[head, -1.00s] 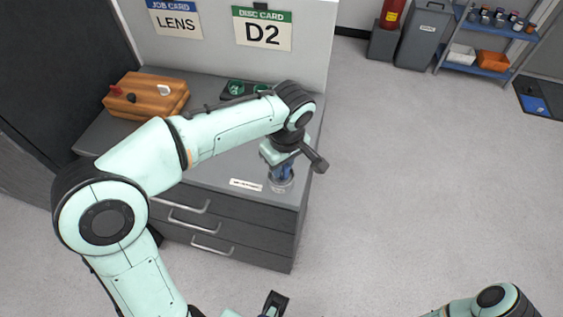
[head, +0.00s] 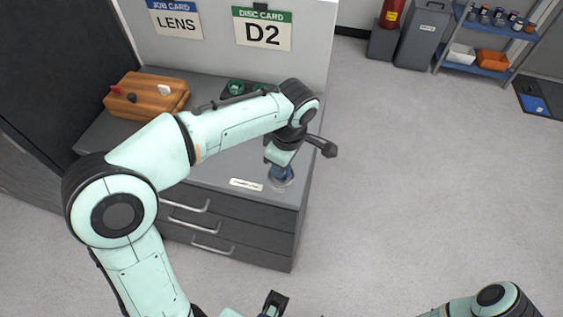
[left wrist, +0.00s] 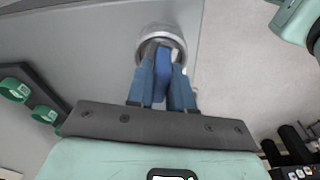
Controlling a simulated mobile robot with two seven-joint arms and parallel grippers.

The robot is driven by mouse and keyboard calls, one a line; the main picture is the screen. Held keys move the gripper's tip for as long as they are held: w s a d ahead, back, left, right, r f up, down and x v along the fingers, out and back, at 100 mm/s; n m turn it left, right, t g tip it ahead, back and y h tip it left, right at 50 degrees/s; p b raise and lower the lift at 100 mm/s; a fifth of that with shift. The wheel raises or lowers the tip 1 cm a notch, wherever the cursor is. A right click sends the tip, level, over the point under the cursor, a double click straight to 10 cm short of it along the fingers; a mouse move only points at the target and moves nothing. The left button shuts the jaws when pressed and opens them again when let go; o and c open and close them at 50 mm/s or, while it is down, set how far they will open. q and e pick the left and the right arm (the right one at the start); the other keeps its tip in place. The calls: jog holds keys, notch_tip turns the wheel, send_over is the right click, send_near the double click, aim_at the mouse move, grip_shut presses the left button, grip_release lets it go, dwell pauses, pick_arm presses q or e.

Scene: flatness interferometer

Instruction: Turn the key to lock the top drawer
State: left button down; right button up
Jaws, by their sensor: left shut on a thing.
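The grey drawer cabinet (head: 225,225) has several drawers with silver handles, all looking shut. A round silver lock (left wrist: 150,32) is on its top near the right front corner. A bright blue key (left wrist: 163,68) stands at the lock, between my left gripper's fingers. My left gripper (left wrist: 162,84) is shut on the key; in the head view it (head: 281,174) points down at the corner, and the lock is mostly hidden beneath it. A dark gripper-like part (head: 274,304) at the bottom edge may be my right gripper; its jaws are unclear.
A panel with LENS and D2 cards (head: 263,31) rises behind.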

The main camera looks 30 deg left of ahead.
pick_arm(q)
jog(key=shift+n, duration=1)
pick_arm(e)
jog(key=shift+r, duration=0.1)
pick_arm(q)
jog(key=shift+n+g, duration=0.3)
jog(key=shift+n, duration=0.9)
jog(key=c, duration=0.9)
grip_release()
pick_arm(e)
jog(key=shift+w+r, duration=0.1)
jog(key=shift+r, duration=0.05)
pick_arm(q)
jog(key=shift+r, duration=0.1)
jog(key=r+p, duration=0.1)
jog(key=r, duration=0.3)
jog(key=d+r+p, duration=0.1)
jog(key=r, duration=0.3)
jog(key=r+p, duration=0.1)
jog(key=r, duration=0.4)
jog(key=shift+w+d, duration=0.25)
jog(key=shift+w, duration=0.05)
pick_arm(e)
jog(key=r, duration=0.1)
jog(key=w+r, duration=0.1)
jog(key=r, duration=0.1)
jog(key=shift+w+r, duration=0.1)
pick_arm(q)
jog(key=shift+r, duration=0.1)
